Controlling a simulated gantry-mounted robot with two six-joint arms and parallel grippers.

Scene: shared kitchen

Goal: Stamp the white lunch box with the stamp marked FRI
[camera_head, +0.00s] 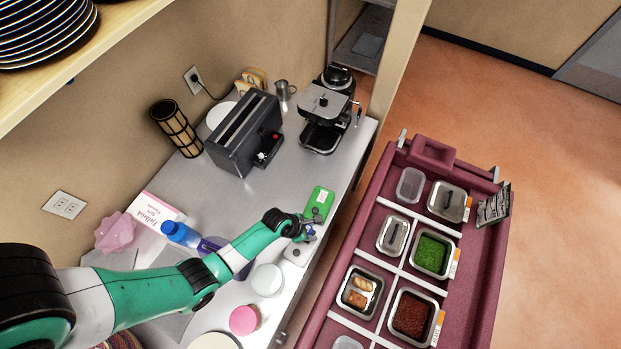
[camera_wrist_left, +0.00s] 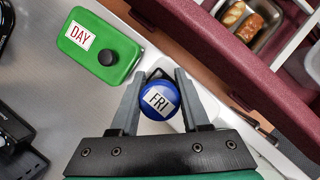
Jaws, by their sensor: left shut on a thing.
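My left gripper (camera_head: 305,236) is over the front edge of the steel counter. In the left wrist view, its two fingers (camera_wrist_left: 160,82) are closed around a blue round-topped stamp (camera_wrist_left: 159,100) marked FRI. A pale, rounded block (camera_wrist_left: 204,103) lies partly hidden beneath the stamp; I cannot tell whether they touch. A green box marked DAY (camera_head: 319,204), with a black knob, is just beyond the gripper. A round white container (camera_head: 267,280) stands nearer on the counter, possibly the white lunch box. My right gripper is out of view.
A pink round container (camera_head: 244,320) stands near the white one. A blue bottle (camera_head: 180,233) and a white-and-pink box (camera_head: 157,211) are to the left. A toaster (camera_head: 232,142) and coffee machine (camera_head: 327,112) stand behind. A maroon cart (camera_head: 474,290) with food tubs is right of the counter.

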